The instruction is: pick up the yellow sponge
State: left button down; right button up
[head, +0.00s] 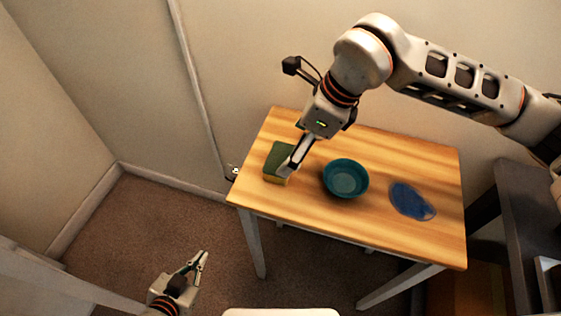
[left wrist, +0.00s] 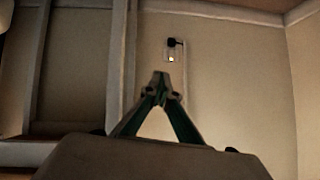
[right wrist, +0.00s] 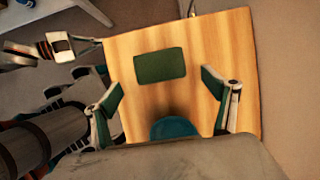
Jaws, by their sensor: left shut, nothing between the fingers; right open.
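The yellow sponge (head: 274,180) lies flat near the left end of the wooden table (head: 380,228), its dark green layer on top. In the right wrist view only that green top (right wrist: 160,66) shows. My right gripper (head: 288,172) is open over the table at the sponge, and its finger covers part of the sponge's right side in the head view. In the right wrist view the sponge lies ahead of the spread fingers (right wrist: 163,88), and I see no contact. My left gripper (head: 203,256) is shut and empty, low at the left, away from the table.
A teal bowl (head: 346,177) stands just right of the sponge, and it also shows in the right wrist view (right wrist: 174,127). A blue patch (head: 411,200) lies further right on the table. A wall socket (head: 233,172) is beyond the left edge. A dark shelf (head: 525,210) stands at the right.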

aim_at(280, 158)
jog(key=x, duration=0.4)
jog(key=b+x, duration=0.1)
jog(key=x, duration=0.1)
jog(key=shift+w+a+f, duration=0.15)
jog(key=shift+a, duration=0.25)
jog(key=c, duration=0.8)
